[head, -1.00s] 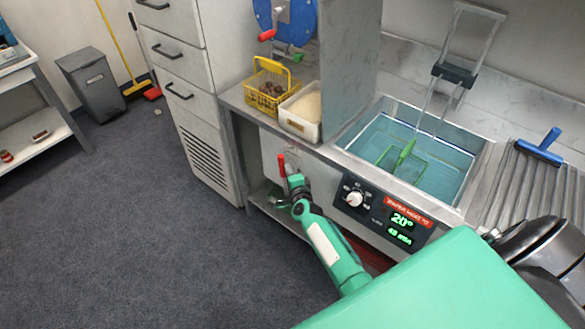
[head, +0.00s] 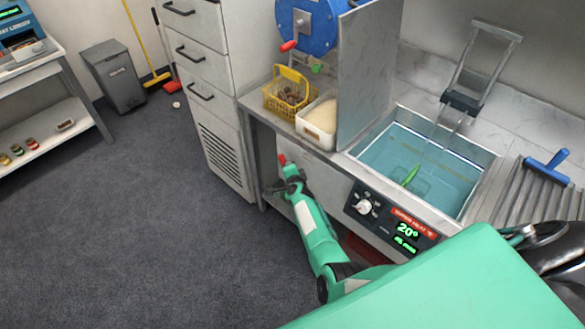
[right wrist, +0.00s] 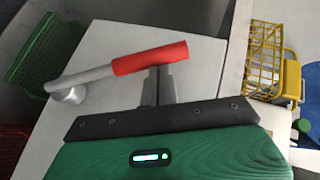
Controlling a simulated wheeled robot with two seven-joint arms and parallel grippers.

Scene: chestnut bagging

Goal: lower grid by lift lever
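The lift lever, a silver arm with a red grip (right wrist: 150,57), lies across the right wrist view, its round hub at left. In the head view its red tip (head: 282,158) shows at the counter's front. My right gripper (right wrist: 165,80) has its fingers close together against the red grip; the grip crosses in front of the fingertips and partly hides them. In the head view my right gripper (head: 289,176) is just below the red tip. The grid (head: 408,184) lies dimly under the water in the basin, below a tall metal lift frame (head: 464,103). My left gripper is out of view.
A control panel (head: 390,220) is on the counter front. A yellow basket (head: 287,92) and a white tub (head: 317,122) stand on the counter left of the basin (head: 372,188). A ribbed rack with a blue-handled tool (head: 546,166) is at right.

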